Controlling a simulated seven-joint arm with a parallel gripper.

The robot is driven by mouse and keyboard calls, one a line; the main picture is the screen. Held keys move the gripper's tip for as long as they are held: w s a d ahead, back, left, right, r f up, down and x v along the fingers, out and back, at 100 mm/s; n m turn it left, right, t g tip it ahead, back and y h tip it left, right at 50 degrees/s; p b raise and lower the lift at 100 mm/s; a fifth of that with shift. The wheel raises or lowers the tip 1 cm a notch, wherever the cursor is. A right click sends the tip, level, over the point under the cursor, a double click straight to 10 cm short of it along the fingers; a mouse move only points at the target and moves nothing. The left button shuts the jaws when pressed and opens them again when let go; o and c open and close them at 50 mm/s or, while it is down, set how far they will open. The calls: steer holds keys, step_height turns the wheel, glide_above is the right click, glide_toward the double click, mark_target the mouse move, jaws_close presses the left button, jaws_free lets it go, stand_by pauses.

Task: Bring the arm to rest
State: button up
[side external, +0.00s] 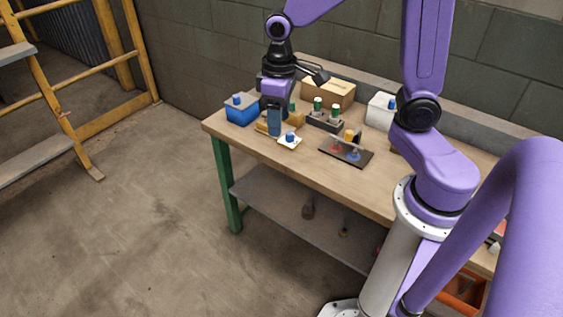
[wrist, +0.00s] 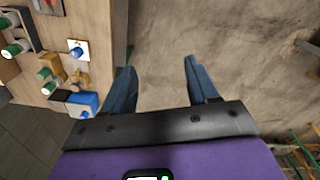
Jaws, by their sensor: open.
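My gripper (side external: 274,130) hangs at the front edge of the workbench (side external: 300,157) in the side view, with its blue fingers pointing down. In the wrist view my gripper (wrist: 158,65) has its two fingers well apart with nothing between them. Bare concrete floor (wrist: 160,35) shows between and beyond the fingers, so it hangs out past the table edge. The arm is held up over the bench.
Near my gripper are a blue box (side external: 242,113) and a white plate with a blue knob (side external: 290,141). A dark holder with green-topped pieces (side external: 324,121), a dark board (side external: 346,152), a cardboard box (side external: 328,91) and a white box (side external: 380,112) stand further right.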

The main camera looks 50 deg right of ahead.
steer(key=s+a+r+n, duration=0.1)
steer(key=s+n, duration=0.7)
steer(key=s, duration=1.1)
steer(key=shift+s+a+r, duration=0.15)
steer(key=shift+s+r, duration=0.05)
stand_by(0.4)
